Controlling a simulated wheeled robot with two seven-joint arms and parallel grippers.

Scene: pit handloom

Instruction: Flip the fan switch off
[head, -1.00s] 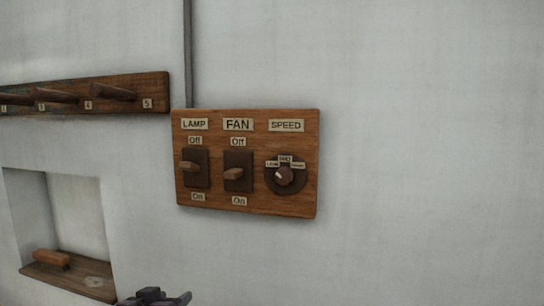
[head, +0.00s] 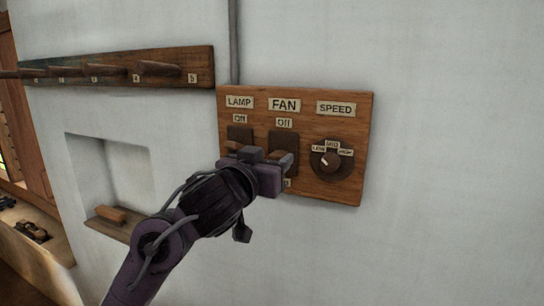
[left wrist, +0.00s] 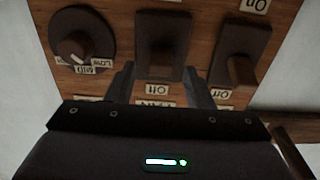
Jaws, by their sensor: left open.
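The fan switch (head: 283,139) is a dark plate under the FAN and Off labels on a wooden switch board (head: 350,193). My left gripper (head: 262,160) is in front of it and hides its lower part. In the left wrist view, where the board appears upside down, the fan switch (left wrist: 163,32) has a brown lever (left wrist: 157,60) standing out near the Off label. My left gripper's open fingers (left wrist: 159,70) are on either side of that lever, with no clear contact. I cannot tell which way the lever is set. My right gripper is out of view.
The lamp switch (head: 239,134) is close on the left, its lever (left wrist: 241,70) near one finger. The speed knob (head: 330,161) is on the right. A peg rail (head: 205,67) and a wall niche (head: 125,160) are at the left. The wall right of the board is clear.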

